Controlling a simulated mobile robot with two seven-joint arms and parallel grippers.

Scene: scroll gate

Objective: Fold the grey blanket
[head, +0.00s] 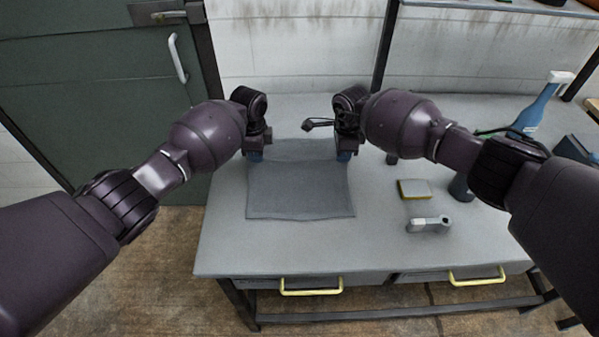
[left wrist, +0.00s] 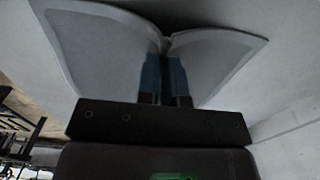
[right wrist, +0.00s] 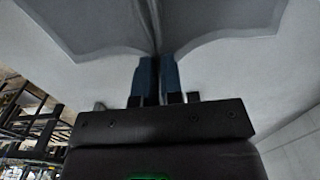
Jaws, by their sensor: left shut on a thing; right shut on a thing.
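The grey blanket (head: 300,190) lies on the grey table, spread out as a rough rectangle with its near edge flat toward the table's front. My left gripper (head: 254,156) is at the blanket's far left part, and its blue fingers are shut on the cloth. In the left wrist view the blanket (left wrist: 100,50) bunches into a crease between the fingers (left wrist: 163,75). My right gripper (head: 344,156) is at the far right part, shut on the cloth. In the right wrist view the blanket (right wrist: 215,25) is pinched between the fingers (right wrist: 155,75). Both grippers partly hide the far corners.
Right of the blanket are a yellow and grey sponge (head: 414,189) and a grey-white tool (head: 429,224). A blue spray bottle (head: 535,108) stands at the back right. Yellow drawer handles (head: 311,287) line the front. Free table lies around the blanket's front and left.

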